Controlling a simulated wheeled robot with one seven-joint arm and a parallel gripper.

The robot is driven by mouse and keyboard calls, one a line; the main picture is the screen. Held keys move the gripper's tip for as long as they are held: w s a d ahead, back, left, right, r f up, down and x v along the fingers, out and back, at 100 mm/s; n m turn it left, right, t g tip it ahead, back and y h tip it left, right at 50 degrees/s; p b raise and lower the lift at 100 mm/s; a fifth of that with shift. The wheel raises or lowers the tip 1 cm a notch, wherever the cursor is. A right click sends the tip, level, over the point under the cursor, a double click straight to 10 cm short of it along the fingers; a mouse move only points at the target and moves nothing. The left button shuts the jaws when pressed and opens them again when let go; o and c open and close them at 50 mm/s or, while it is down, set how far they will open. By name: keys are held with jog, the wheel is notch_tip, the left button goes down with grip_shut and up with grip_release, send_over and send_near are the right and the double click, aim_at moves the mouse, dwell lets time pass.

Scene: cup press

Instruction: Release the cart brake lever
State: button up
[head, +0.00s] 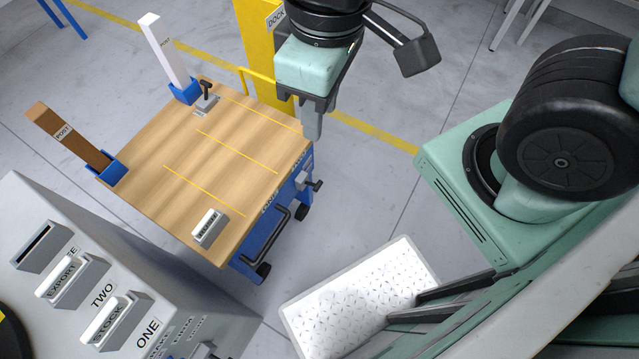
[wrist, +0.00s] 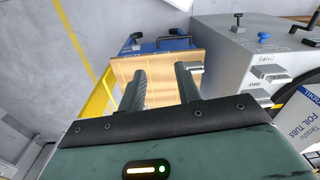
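The cart (head: 222,165) has a wooden top and a blue frame. A dark lever with a knob (head: 312,184) sticks out from the cart's near right side, close to a small label; I take it to be the brake lever. A small knob (wrist: 136,37) on the cart's blue side shows in the wrist view, probably the same lever. My gripper (head: 312,125) hangs above the cart's right edge, apart from the lever. In the wrist view my gripper (wrist: 160,88) has its two fingers spread with nothing between them. The lever's exact setting is too small to tell.
A dark push handle (head: 268,232) sits beside the lever. A grey machine (head: 130,290) with labelled slots stands at lower left. A yellow dock (head: 262,50) is behind.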

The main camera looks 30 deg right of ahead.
jog(key=f, duration=0.1)
jog(key=w+f+b, duration=0.1)
jog(key=shift+w+f+b, duration=0.25)
jog(key=shift+f+b, duration=0.15)
grip_shut()
jog(key=w+d+f+g+b, duration=0.1)
jog(key=w+f+b, duration=0.3)
jog(key=f, duration=0.5)
jog(key=w+d+f+m+h+b, duration=0.1)
jog(key=w+f+b, duration=0.3)
jog(key=f, duration=0.5)
jog(key=w+d+f+g+h+b, duration=0.1)
jog(key=w+f+b, duration=0.4)
jog(key=f, duration=0.5)
jog(key=shift+w+d+m+g, duration=0.25)
jog(key=shift+w+m+g, duration=0.05)
jog(key=shift+w, duration=0.25)
